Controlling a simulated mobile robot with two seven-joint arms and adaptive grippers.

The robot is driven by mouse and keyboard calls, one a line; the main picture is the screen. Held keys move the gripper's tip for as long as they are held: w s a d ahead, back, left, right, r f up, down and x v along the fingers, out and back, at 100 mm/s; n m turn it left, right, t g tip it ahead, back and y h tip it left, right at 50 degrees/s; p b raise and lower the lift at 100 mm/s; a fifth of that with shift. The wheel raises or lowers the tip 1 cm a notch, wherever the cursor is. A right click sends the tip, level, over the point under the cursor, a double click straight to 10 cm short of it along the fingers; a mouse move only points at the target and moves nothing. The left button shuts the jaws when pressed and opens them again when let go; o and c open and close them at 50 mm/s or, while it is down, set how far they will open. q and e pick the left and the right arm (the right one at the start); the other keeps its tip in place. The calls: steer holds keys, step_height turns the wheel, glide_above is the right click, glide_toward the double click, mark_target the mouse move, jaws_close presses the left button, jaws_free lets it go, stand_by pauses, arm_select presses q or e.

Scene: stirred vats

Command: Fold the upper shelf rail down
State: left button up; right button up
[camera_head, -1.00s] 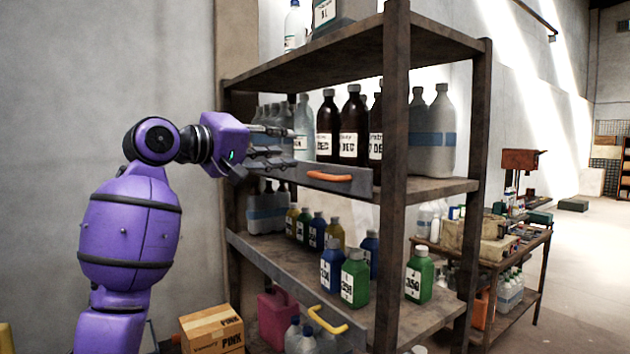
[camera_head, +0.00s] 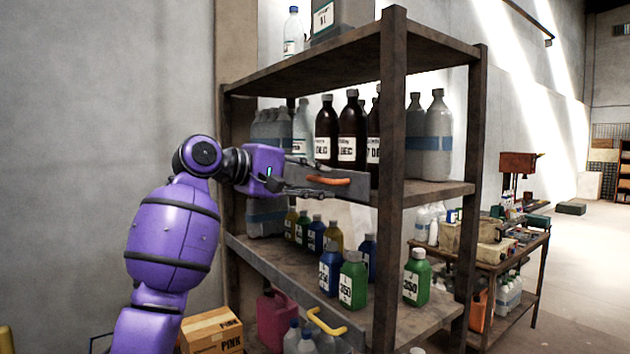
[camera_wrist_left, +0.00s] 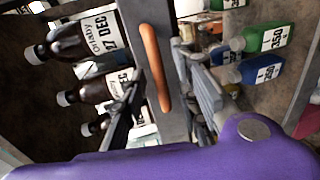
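The upper shelf rail (camera_head: 350,190) is a grey bar along the front of the middle shelf, standing up in front of the brown bottles. Its orange handle (camera_head: 328,181) faces outward and also shows in the left wrist view (camera_wrist_left: 153,65). My left gripper (camera_head: 318,178) is at the rail, open, one finger above and one below the handle's level. In the left wrist view the fingers lie on either side of the rail and handle, with gaps visible; I cannot tell whether either touches. My right gripper is not in view.
Brown bottles (camera_head: 352,132) stand close behind the upper rail. Below, a second rail with a yellow handle (camera_head: 326,322) fronts a shelf of green and blue bottles (camera_head: 352,282). A shelf post (camera_head: 392,180) stands right of the handle. A cardboard box (camera_head: 212,332) is on the floor.

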arm_select(q)
steer(key=shift+c, duration=0.2)
jaws_close()
steer(key=shift+f, duration=0.15)
